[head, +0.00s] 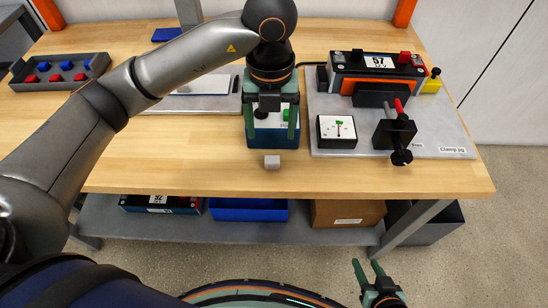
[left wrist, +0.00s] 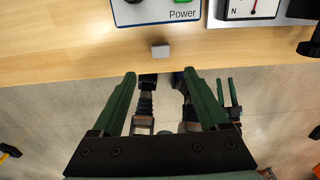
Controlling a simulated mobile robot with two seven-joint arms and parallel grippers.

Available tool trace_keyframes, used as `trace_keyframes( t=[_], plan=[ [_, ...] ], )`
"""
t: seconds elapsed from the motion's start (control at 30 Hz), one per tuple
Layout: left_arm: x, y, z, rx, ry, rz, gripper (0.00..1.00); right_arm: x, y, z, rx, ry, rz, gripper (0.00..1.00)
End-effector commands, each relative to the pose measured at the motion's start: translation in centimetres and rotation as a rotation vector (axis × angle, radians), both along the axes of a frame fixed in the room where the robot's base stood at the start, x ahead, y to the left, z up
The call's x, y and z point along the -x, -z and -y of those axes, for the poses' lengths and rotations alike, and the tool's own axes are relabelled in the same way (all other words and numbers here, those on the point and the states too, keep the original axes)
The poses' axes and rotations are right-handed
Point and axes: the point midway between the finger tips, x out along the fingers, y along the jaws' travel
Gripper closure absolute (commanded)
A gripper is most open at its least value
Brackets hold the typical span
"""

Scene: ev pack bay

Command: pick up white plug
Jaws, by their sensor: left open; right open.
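The white plug (head: 272,161), a small pale block, lies on the wooden bench top near its front edge, just in front of the blue power box (head: 262,143). It also shows in the left wrist view (left wrist: 160,50), beyond and roughly midway between my fingertips. My left gripper (head: 271,122) is open and empty above the power box, its green fingers pointing down and hiding part of it. The fingers also show in the left wrist view (left wrist: 160,75), apart from the plug. My right gripper (head: 367,265) is open and empty, low in front of the bench.
On the right, a grey jig plate (head: 440,125) bears a battery (head: 376,72), a dial meter (head: 336,131) and a black clamp (head: 394,134). A tray of red and blue parts (head: 60,72) stands far left. Bench space left of the plug is clear. A shelf with bins lies below.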

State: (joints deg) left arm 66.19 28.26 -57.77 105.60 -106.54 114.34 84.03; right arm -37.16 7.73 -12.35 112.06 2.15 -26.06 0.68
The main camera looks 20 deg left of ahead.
Motion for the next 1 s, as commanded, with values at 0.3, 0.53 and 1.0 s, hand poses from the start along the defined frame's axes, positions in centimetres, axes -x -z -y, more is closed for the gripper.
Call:
trace_keyframes(
  t=[0.3, 0.53, 1.0],
  plan=[
    [0.1, 5.6, 0.0, 0.001, 0.001, -0.006, 0.22, 0.4, 0.3, -0.1, 0.0, -0.003, -0.008, 0.55],
    [0.1, 7.3, 0.1, 0.002, 0.003, -0.006, 0.22, 0.4, 0.2, -0.1, -0.001, -0.004, -0.008, 0.55],
    [-0.1, 11.7, 0.2, 0.003, 0.004, -0.004, 0.22, 0.3, 0.2, -0.1, 0.0, -0.003, -0.007, 0.55]
  ],
)
